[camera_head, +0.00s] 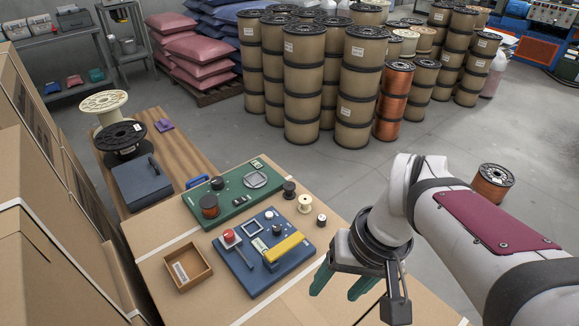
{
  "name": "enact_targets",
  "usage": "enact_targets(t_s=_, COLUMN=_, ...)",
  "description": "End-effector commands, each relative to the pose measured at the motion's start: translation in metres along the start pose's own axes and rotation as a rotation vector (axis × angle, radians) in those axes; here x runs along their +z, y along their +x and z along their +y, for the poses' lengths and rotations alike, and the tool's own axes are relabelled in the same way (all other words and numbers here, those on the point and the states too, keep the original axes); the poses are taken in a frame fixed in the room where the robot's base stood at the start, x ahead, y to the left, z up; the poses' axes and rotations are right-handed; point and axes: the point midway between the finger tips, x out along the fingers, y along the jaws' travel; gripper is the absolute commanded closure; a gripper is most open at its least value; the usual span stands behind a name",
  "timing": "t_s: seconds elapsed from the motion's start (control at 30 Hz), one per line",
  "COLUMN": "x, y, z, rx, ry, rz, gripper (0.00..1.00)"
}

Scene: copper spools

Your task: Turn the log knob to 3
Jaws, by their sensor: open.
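A blue panel (238,272) lies on the cardboard-coloured work surface. I cannot tell which knob is the log knob, and no scale number is readable. My gripper (335,292), with green fingers, is open and empty to the right of the blue panel, apart from both panels.
Small spools (305,203) stand right of the panels. A wooden tray (206,272) lies left of the blue panel. Stacked boxes (40,215) border the left side. Large spools (303,80) stand on the floor behind. Bare surface (291,300) shows in front of the blue panel.

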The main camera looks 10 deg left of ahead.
Motion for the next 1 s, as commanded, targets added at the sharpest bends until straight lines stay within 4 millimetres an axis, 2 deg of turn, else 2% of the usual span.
enact_targets(t_s=0.03, x=-0.046, y=0.006, z=-0.008, rx=-0.021, ry=-0.175, rz=0.011, gripper=0.38)
enact_targets(t_s=0.1, x=-0.111, y=0.021, z=-0.019, rx=-0.045, ry=-0.457, rz=0.051, gripper=0.38)
enact_targets(t_s=0.2, x=-0.183, y=0.052, z=-0.032, rx=-0.06, ry=-0.795, rz=0.111, gripper=0.38)
enact_targets(t_s=0.3, x=-0.226, y=0.08, z=-0.04, rx=-0.058, ry=-1.02, rz=0.157, gripper=0.38)
enact_targets(t_s=0.4, x=-0.245, y=0.095, z=-0.044, rx=-0.053, ry=-1.127, rz=0.18, gripper=0.38)
enact_targets(t_s=0.57, x=-0.25, y=0.12, z=-0.048, rx=-0.052, ry=-1.148, rz=0.182, gripper=0.38)
enact_targets(t_s=0.8, x=-0.258, y=0.192, z=-0.057, rx=-0.052, ry=-1.146, rz=0.18, gripper=0.38)
enact_targets(t_s=0.9, x=-0.261, y=0.217, z=-0.06, rx=-0.052, ry=-1.145, rz=0.181, gripper=0.38)
enact_targets(t_s=1.0, x=-0.263, y=0.234, z=-0.063, rx=-0.051, ry=-1.145, rz=0.182, gripper=0.38)
